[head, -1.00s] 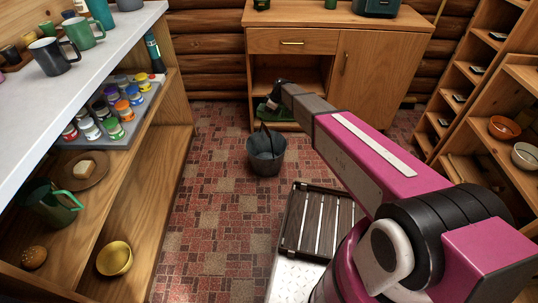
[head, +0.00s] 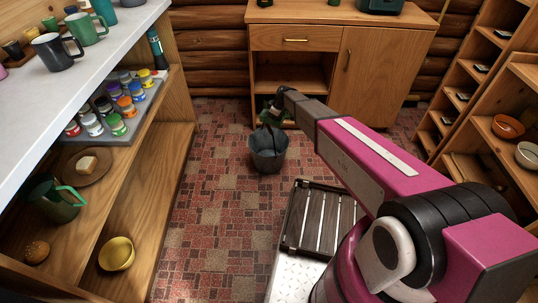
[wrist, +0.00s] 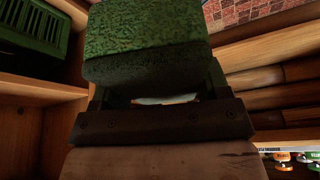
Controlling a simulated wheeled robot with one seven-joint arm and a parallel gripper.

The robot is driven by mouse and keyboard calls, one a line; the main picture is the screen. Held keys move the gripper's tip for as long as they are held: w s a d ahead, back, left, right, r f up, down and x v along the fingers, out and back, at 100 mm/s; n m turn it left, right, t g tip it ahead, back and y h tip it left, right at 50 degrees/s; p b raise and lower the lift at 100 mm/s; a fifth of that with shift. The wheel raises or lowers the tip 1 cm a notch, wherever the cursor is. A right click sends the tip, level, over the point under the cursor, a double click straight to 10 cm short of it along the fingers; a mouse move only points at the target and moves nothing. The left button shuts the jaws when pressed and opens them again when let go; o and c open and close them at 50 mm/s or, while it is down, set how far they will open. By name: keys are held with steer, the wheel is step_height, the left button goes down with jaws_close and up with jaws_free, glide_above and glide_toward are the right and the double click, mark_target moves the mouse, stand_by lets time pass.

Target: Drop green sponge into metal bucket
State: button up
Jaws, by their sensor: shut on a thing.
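The metal bucket (head: 268,158) stands upright on the tiled floor in front of the wooden cabinet, with its handle raised. In the wrist view, a green sponge (wrist: 148,42) with a speckled surface is between the fingers of my gripper (wrist: 155,85), which is shut on it. In the head view my gripper (head: 268,114) is small and dark, just above the bucket in the picture. The sponge is hard to make out there. I cannot tell whether it is directly over the bucket opening.
A wooden cabinet (head: 375,75) stands behind the bucket. A green crate (wrist: 40,35) shows in the wrist view. A shelf unit with paint jars (head: 116,124) is on the left; shelves with bowls (head: 508,127) are on the right. Floor (head: 215,190) left of the bucket is clear.

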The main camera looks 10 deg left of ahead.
steer(key=o, duration=1)
steer(key=v, duration=1)
steer(key=shift+s+d+r, duration=0.1)
steer(key=shift+r, duration=0.3)
